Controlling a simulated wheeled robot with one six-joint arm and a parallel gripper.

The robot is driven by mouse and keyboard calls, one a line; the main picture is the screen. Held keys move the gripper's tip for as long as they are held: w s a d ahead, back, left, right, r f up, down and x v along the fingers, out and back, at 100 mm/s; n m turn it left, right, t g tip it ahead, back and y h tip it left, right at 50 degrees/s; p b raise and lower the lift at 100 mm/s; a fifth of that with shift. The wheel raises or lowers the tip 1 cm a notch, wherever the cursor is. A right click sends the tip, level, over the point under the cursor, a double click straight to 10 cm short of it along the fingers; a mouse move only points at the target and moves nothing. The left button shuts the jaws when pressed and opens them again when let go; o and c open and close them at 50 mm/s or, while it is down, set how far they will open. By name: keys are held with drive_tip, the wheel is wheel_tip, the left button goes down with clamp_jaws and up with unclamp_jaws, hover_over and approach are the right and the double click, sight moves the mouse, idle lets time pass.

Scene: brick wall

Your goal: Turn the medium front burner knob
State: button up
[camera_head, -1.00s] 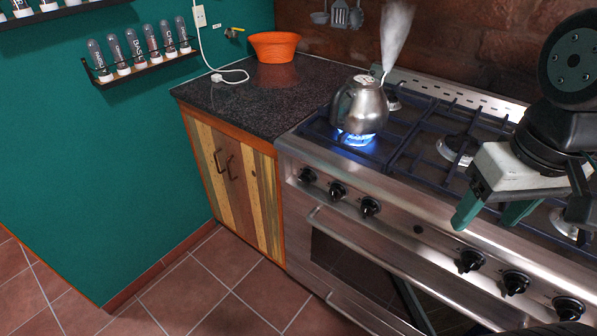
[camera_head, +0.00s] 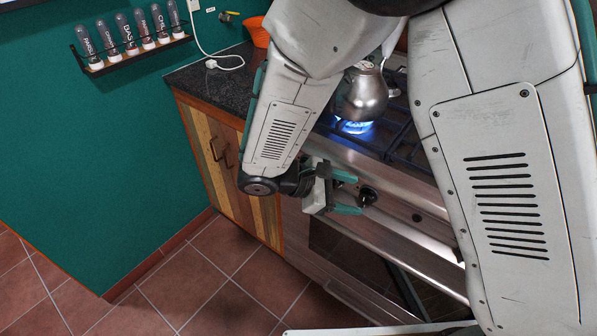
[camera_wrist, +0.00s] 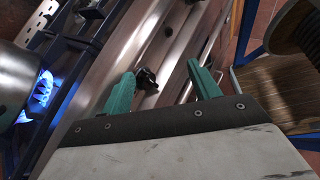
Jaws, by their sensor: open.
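A black burner knob (camera_head: 368,196) is on the steel stove front (camera_head: 400,215), right of my gripper in the head view. My gripper (camera_head: 357,192) has its two green fingers apart, pointing at the panel, one above and one below the knob's level. In the wrist view the knob (camera_wrist: 147,78) shows between the open fingertips (camera_wrist: 161,72), nearer the left one. I cannot tell whether the fingers touch it.
The flame also shows in the wrist view (camera_wrist: 42,88). A wooden cabinet (camera_head: 200,145) with a dark worktop stands left of the stove. The tiled floor (camera_head: 215,290) in front is clear.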

drive_tip(key=w+a+f+n+t, duration=0.6)
drive_tip(key=a+f+n+t, duration=0.3)
drive_tip(key=a+f, duration=0.15)
drive_tip(key=w+a+n+t+y, duration=0.2)
drive_tip(key=w+a+n+t, duration=0.1)
drive_tip(key=w+a+t, duration=0.15)
drive_tip(key=x, duration=0.7)
drive_tip(key=shift+d+r+g, duration=0.2)
drive_tip(key=shift+r+g, duration=0.15)
drive_tip(key=shift+w, duration=0.1)
drive_tip(key=c, duration=1)
